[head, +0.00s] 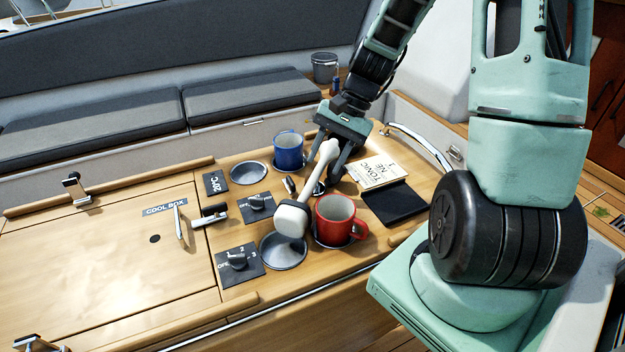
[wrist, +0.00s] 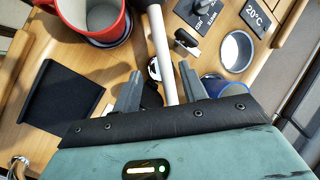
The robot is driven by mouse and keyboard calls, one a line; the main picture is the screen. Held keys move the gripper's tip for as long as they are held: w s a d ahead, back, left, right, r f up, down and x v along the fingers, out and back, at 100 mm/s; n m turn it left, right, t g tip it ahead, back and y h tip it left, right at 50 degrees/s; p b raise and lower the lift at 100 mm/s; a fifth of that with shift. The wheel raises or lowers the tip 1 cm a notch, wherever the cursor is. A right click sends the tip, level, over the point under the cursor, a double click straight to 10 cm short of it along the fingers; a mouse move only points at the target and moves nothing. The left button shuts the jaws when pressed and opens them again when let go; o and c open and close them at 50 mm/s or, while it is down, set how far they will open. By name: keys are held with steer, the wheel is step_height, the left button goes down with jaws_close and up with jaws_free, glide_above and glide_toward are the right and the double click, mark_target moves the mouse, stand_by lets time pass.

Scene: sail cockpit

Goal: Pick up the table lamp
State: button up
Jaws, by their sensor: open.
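The table lamp (head: 311,187) is a white stem with a thick, rounded white end near the round holders and a wider end up by my gripper. It looks slanted in the head view; I cannot tell what bears its weight. My gripper (head: 325,176) is open over the table, around the lamp's upper part. In the wrist view the white stem (wrist: 163,50) runs between the two open fingers (wrist: 160,72), nearer the right one, with gaps seen on both sides. The stem's lower end is out of the wrist view.
A red mug (head: 336,218) stands close right of the lamp, a blue mug (head: 289,151) behind left. Empty round holders (head: 283,254), switch panels (head: 240,262), a black pad (head: 394,204) and a booklet (head: 375,175) surround it. The cool box lid (head: 110,265) is clear at left.

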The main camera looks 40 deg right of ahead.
mark_target(314, 177)
steer(key=shift+w+p+x, duration=0.15)
steer(key=shift+p+x, duration=0.15)
steer(key=shift+x, duration=1.1)
steer(key=shift+w+p+x, duration=0.15)
steer(key=shift+p+x, duration=0.1)
steer(key=shift+x, duration=1.15)
steer(key=shift+d, duration=0.15)
jaws_close()
